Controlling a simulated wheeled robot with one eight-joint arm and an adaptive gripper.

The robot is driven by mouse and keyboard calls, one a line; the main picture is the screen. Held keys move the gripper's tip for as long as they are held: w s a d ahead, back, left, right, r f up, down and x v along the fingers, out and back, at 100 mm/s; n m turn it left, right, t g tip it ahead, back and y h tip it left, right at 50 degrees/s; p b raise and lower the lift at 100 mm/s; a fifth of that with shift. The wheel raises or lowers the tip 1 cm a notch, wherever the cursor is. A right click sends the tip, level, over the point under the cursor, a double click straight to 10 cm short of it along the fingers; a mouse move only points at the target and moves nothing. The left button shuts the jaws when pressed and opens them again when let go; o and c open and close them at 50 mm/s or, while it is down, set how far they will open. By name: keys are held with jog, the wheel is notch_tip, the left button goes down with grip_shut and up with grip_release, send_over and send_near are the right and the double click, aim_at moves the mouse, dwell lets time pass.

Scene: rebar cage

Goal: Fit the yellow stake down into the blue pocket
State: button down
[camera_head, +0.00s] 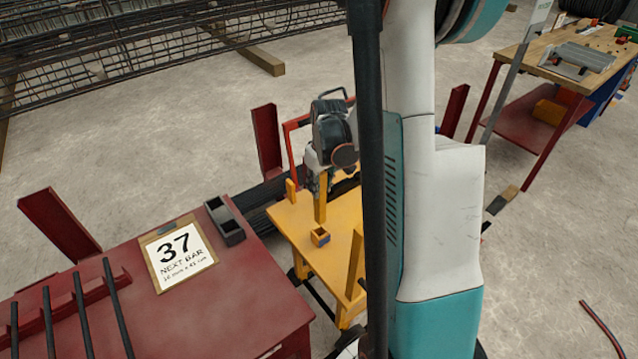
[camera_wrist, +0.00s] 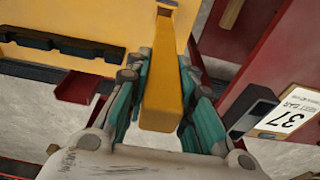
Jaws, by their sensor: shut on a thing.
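My gripper (camera_head: 319,183) is shut on the upright yellow stake (camera_head: 320,207), holding it over the yellow bench (camera_head: 285,220). In the wrist view the stake (camera_wrist: 162,90) runs between my teal fingers (camera_wrist: 160,75). The blue pocket (camera_head: 321,241) is a small box with yellow-orange on its top, standing on the bench. In the head view the stake's lower end shows just above the pocket's back edge. I cannot tell whether it touches the pocket or how well it lines up.
Other yellow uprights stand at the bench's back-left edge (camera_head: 291,190) and right side (camera_head: 355,262). A dark red table (camera_head: 225,305) at the left bears a "37" sign (camera_head: 180,255), a dark tray (camera_head: 226,222) and several dark bars. A wooden workbench (camera_head: 570,60) stands at the far right.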

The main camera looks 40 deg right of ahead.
aim_at(319, 209)
jog(key=shift+f+b, duration=1.5)
jog(key=shift+f, duration=0.6)
jog(key=shift+f+b, duration=1.15)
jog(key=shift+b, duration=0.1)
dwell(0.4)
jog(key=shift+f+b, duration=0.4)
jog(key=shift+f, duration=1.7)
jog(key=c, duration=1.3)
grip_release()
jog(key=shift+r, duration=0.1)
jog(key=r, duration=0.4)
jog(key=s+r, duration=0.1)
jog(key=r, duration=0.6)
jog(key=shift+s+r, duration=0.35)
jog(key=shift+s, duration=0.05)
jog(key=shift+a, duration=0.1)
